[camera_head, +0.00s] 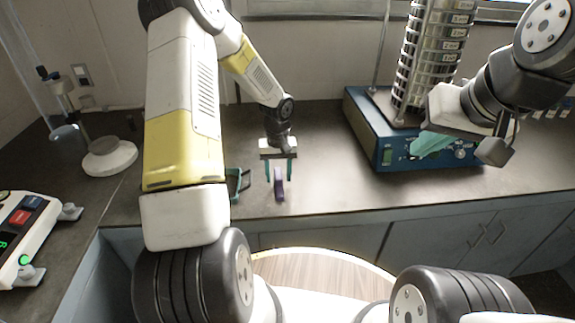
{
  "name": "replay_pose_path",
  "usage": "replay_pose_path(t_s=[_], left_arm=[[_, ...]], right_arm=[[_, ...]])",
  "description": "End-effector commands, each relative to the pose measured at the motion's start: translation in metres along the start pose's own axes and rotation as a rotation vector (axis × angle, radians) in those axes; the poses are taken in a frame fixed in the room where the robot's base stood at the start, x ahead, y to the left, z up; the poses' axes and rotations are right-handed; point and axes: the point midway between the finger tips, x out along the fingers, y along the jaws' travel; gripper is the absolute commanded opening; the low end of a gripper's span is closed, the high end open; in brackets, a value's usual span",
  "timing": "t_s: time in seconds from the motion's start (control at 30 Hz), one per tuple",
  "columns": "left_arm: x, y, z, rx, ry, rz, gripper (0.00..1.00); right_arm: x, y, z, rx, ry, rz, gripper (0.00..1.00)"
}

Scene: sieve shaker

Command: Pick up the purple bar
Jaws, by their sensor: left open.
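The purple bar (280,186) is on the dark bench top near its front edge, its long side running roughly away from me. My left gripper (279,177) points down over the far end of the bar. Its two teal fingers are apart, one to each side of the bar, with gaps visible. I cannot tell how high the fingertips are above the bench. My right gripper (434,144) is in front of the blue shaker base, seen side-on. Its teal fingers overlap in this view, so its opening is unclear.
The sieve shaker's blue base (362,128) with its metal sieve stack (428,60) stands at the right. A teal-edged object (240,184) lies left of the bar, partly behind my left arm. A white-based stand (108,158) and a white device (25,240) are at left.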

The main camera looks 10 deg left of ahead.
Motion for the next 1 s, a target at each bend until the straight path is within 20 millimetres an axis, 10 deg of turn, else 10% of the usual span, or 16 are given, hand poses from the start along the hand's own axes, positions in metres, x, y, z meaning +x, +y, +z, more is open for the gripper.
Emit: replay_pose_path(t_s=[0.27,0.53,1.0], left_arm=[[0.0038,0.0001,-0.0001,0.001,0.001,0.000,0.49],[0.0035,0.0001,-0.0001,0.001,0.001,0.000,0.00],[-0.0041,0.0000,-0.0008,0.001,0.003,0.000,0.00]], right_arm=[[0.0000,0.0000,0.0000,0.000,0.000,0.000,0.00],[0.0000,0.0000,-0.0001,0.000,0.000,0.000,0.00],[0.0000,0.0000,0.0000,0.000,0.000,0.000,0.00]])
